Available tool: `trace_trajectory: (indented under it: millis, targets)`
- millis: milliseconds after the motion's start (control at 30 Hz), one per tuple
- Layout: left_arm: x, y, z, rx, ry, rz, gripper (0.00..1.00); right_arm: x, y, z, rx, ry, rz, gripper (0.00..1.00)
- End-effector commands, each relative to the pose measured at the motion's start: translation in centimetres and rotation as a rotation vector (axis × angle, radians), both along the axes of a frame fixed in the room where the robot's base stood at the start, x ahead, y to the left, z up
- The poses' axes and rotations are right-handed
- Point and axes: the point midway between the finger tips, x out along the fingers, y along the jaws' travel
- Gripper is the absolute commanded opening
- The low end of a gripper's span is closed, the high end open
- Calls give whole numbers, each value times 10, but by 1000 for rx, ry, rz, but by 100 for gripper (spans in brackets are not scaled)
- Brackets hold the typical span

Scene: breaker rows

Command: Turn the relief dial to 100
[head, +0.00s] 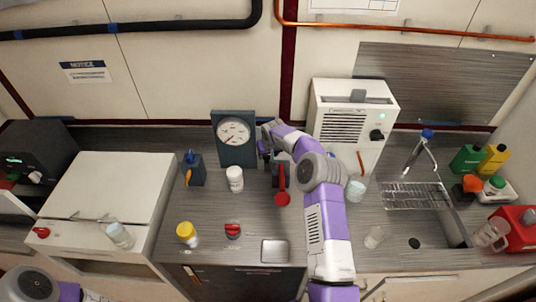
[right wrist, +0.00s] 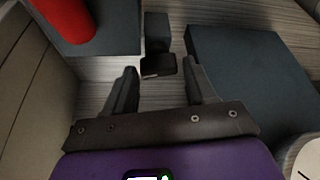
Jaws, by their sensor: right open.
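A round white gauge (head: 233,130) with a red needle sits on a dark blue-grey panel (head: 237,155) at the back of the counter. The needle points to the lower left; its numbers are too small to read. My right gripper (head: 266,150) is just right of this panel, beside the red lever (head: 281,185). In the right wrist view its two fingers (right wrist: 163,90) are apart, with a small dark block (right wrist: 157,65) ahead between them, not visibly touched. I cannot tell whether this block is the relief dial. My left gripper is out of view.
The red lever's handle (right wrist: 65,18) is close at the upper left in the right wrist view. A white machine (head: 350,125) is behind my right arm.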

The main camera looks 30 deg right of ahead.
Motion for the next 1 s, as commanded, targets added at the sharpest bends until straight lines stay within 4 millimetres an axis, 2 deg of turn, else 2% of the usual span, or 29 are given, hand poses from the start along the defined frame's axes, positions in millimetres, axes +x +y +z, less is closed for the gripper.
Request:
trace_trajectory:
  millis: [333, 600, 1000]
  targets:
    - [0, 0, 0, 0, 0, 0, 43, 1, -1, -5, -1, 0, 0, 55]
    - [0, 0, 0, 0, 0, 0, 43, 1, -1, -5, -1, 0, 0, 16]
    - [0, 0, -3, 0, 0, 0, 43, 1, -2, -5, 1, 2, 75, 14]
